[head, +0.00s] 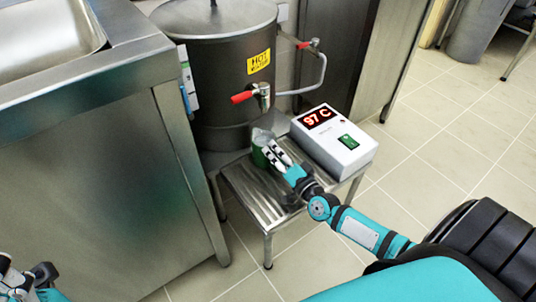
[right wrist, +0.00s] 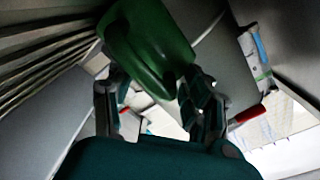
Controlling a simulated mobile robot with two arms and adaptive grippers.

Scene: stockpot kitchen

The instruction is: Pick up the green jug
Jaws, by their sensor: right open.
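The green jug (head: 259,152) stands on the low metal stand (head: 247,196), below the tap of the big steel pot. In the right wrist view the jug (right wrist: 150,42) fills the upper middle, with its handle facing my gripper. My right gripper (head: 274,153) is at the jug's near right side and partly hides it in the head view. In the right wrist view its two fingers (right wrist: 153,85) are spread apart, with the jug at and beyond their tips. I cannot tell whether they touch it. My left gripper (head: 20,280) shows only partly at the lower left corner.
A white box (head: 334,141) with a red "97 C" display sits on the stand, right of the jug. The steel pot (head: 222,85) has a red-handled tap (head: 254,96) above the jug. A steel counter (head: 100,170) stands close on the left. Tiled floor is free at right.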

